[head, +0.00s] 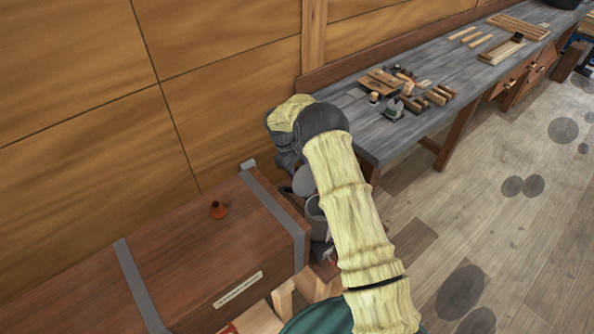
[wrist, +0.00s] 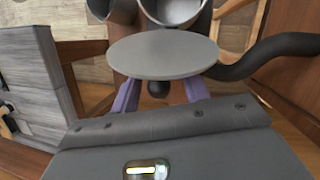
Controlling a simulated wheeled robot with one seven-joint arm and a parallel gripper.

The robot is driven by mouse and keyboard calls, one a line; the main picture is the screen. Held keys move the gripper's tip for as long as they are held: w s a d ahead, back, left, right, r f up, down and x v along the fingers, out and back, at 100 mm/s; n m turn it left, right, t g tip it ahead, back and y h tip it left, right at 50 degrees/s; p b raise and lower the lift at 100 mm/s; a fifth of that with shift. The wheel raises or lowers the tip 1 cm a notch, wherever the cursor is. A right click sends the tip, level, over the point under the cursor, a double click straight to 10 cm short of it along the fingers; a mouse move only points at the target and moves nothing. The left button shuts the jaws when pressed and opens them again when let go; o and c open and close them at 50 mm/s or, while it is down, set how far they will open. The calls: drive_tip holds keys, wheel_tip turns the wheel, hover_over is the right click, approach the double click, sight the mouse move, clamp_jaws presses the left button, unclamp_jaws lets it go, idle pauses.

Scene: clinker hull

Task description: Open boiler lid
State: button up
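The boiler (head: 316,212) is a grey pot beside the end of the long wooden box, partly hidden by my arm. Its round grey lid (head: 304,181) is raised and tilted off the open mouth. In the wrist view the lid (wrist: 163,55) is a flat disc in front of the boiler's open mouth (wrist: 172,10). A dark knob (wrist: 158,88) shows under the lid's near edge. My gripper (wrist: 160,92) has its purple fingers apart, one each side of the knob, with visible gaps. The lid hides the fingertips. In the head view the gripper is mostly hidden behind my wrist.
The workbench (head: 410,135) with tools runs along the wall to the right. A dark hose (wrist: 265,52) curves right of the lid. Floor is open at right.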

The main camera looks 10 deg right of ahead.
drive_tip(key=shift+d, duration=0.25)
drive_tip(key=shift+r, duration=0.1)
drive_tip(key=shift+w+a+r+b, duration=0.1)
drive_tip(key=shift+a+r+b, duration=0.3)
drive_tip(key=shift+r, duration=0.15)
drive_tip(key=b+v, duration=0.3)
drive_tip(key=v, duration=1.3)
drive_tip(key=shift+b, duration=0.35)
drive_tip(key=shift+d, duration=0.1)
